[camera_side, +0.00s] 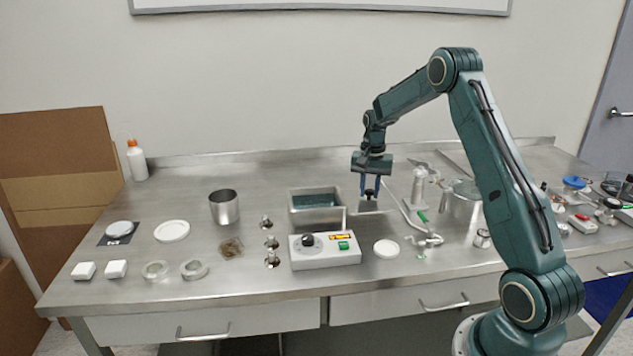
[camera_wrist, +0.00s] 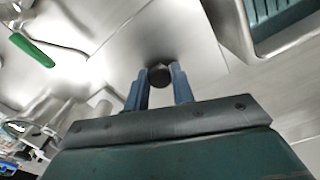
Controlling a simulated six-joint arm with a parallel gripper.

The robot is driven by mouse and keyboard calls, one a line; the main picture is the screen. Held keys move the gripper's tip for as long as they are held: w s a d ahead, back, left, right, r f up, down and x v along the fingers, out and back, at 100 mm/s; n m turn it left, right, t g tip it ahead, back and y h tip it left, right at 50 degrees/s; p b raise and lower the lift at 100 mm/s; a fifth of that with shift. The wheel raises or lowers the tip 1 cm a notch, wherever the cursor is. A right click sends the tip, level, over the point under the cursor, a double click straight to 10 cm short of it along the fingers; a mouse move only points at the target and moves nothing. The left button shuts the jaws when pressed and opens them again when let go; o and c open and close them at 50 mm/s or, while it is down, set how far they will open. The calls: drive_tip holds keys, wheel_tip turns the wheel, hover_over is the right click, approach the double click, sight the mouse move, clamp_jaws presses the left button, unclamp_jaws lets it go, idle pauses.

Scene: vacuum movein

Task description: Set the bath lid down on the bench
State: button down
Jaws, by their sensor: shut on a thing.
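The bath lid (camera_wrist: 185,38) is a flat metal plate with a black knob. In the wrist view my gripper (camera_wrist: 160,82) is shut on this knob, with a blue finger on each side. In the side view my gripper (camera_side: 370,188) points down just right of the open bath (camera_side: 345,218), and the lid (camera_side: 368,208) shows below it. The lid is low, near the bench; whether it touches the bench I cannot tell. The bath, a metal tub with a dark inside, also shows in the wrist view (camera_wrist: 238,30) at upper right, apart from the lid.
The control box (camera_side: 325,259) stands in front of the bath. A white disc (camera_side: 386,249) lies in front of the lid. Glassware with green taps (camera_side: 422,217) and a metal pot (camera_side: 461,203) stand to the right. Bare bench (camera_side: 300,167) lies behind the bath.

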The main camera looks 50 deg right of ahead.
sight(369, 196)
drive_tip(key=shift+f, duration=2.1)
drive_tip(key=shift+f, duration=0.15)
drive_tip(key=c, duration=1.2)
unclamp_jaws()
wheel_tip(369, 196, up, 12)
drive_tip(key=shift+r, duration=0.2)
